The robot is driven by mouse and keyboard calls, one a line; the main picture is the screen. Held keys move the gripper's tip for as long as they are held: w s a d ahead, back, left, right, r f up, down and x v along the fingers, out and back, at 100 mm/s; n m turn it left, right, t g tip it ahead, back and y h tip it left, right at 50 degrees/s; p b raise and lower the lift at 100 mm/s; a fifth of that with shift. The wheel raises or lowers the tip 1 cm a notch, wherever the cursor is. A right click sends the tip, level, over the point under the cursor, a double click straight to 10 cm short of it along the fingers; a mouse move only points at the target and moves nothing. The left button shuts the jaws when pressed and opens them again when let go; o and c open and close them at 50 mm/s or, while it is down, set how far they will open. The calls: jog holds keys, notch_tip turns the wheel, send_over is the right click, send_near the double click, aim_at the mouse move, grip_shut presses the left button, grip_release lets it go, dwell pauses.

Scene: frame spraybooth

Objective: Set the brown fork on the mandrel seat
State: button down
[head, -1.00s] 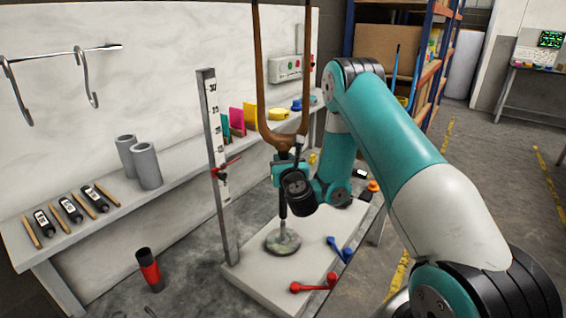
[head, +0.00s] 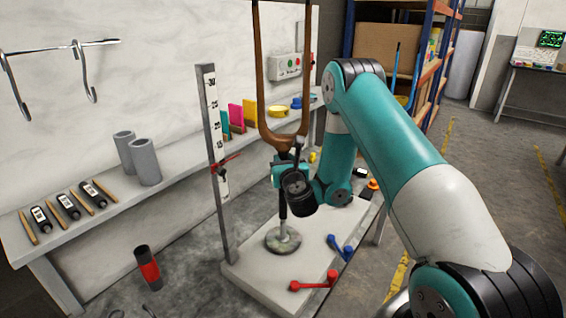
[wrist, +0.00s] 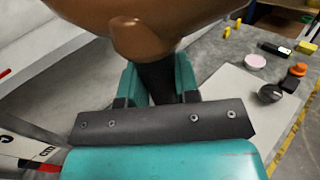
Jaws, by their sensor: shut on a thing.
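The brown fork (head: 263,100) stands upright in the head view, its two legs pointing up past the top edge. My gripper (head: 286,170) is shut on the dark tube just below the fork's crown. In the wrist view, the gripper's teal fingers (wrist: 158,82) close on that dark tube, under the glossy brown crown (wrist: 140,30). Below the gripper, a dark post (head: 283,210) rises from a round grey base (head: 283,241), which looks like the mandrel seat. The fork is in line above it. My gripper hides the junction, so I cannot tell whether fork and seat touch.
A scale post (head: 213,150) with a red pointer stands close left of the fork. Red (head: 314,284) and blue (head: 340,248) handled parts lie on the pale plinth (head: 255,285). A bench (head: 125,200) with grey cylinders, markers and coloured cards runs along the wall.

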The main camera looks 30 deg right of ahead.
jog(key=shift+f+b, duration=4.65)
jog(key=shift+b, duration=0.15)
jog(key=c, duration=0.8)
grip_release()
jog(key=shift+r, duration=0.1)
